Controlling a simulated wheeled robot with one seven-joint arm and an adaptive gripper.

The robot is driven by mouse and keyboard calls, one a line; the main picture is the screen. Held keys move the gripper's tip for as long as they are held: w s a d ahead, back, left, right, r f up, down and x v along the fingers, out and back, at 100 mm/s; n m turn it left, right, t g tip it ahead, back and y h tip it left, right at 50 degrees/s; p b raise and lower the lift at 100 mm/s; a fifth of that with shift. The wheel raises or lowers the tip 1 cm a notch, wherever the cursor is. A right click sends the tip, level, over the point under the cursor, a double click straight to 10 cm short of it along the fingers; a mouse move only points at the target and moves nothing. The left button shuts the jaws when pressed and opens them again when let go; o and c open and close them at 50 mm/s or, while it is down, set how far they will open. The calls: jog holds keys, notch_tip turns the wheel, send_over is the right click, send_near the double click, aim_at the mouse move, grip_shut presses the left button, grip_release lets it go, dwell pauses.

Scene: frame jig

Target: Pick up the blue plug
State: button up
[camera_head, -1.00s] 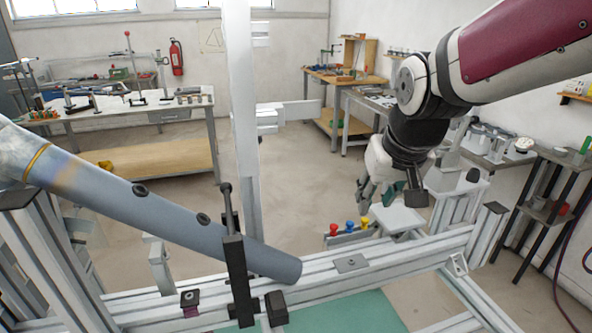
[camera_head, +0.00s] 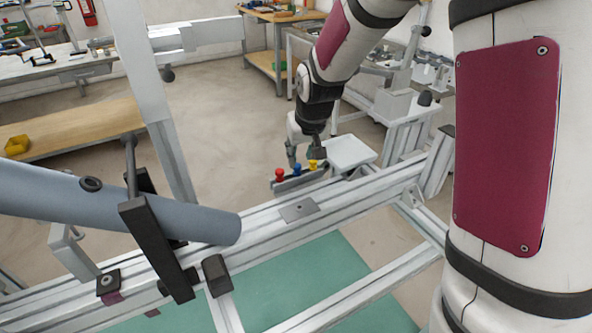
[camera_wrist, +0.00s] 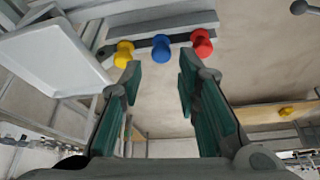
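The blue plug (camera_wrist: 161,47) stands in a small rail between the yellow plug (camera_wrist: 124,53) and the red plug (camera_wrist: 202,43) in the wrist view. In the head view the blue plug (camera_head: 297,171) is in the middle of the row, with the red plug (camera_head: 280,174) to its left and the yellow plug (camera_head: 312,165) to its right. My gripper (camera_wrist: 160,80) is open and empty. In the wrist view the blue plug lies beyond the gap between the fingertips, apart from both. In the head view my gripper (camera_head: 304,158) is just above and behind the row.
A white tray-like plate (camera_head: 349,152) stands right beside the plug row. The aluminium frame beam (camera_head: 330,208) runs in front. A grey tube (camera_head: 100,206) in a black clamp (camera_head: 150,235) is on the left. Open floor (camera_head: 230,110) lies behind.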

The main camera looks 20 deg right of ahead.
aim_at(297, 165)
jog(key=shift+x, duration=2.8)
jog(key=shift+a, duration=0.1)
jog(key=c, duration=0.6)
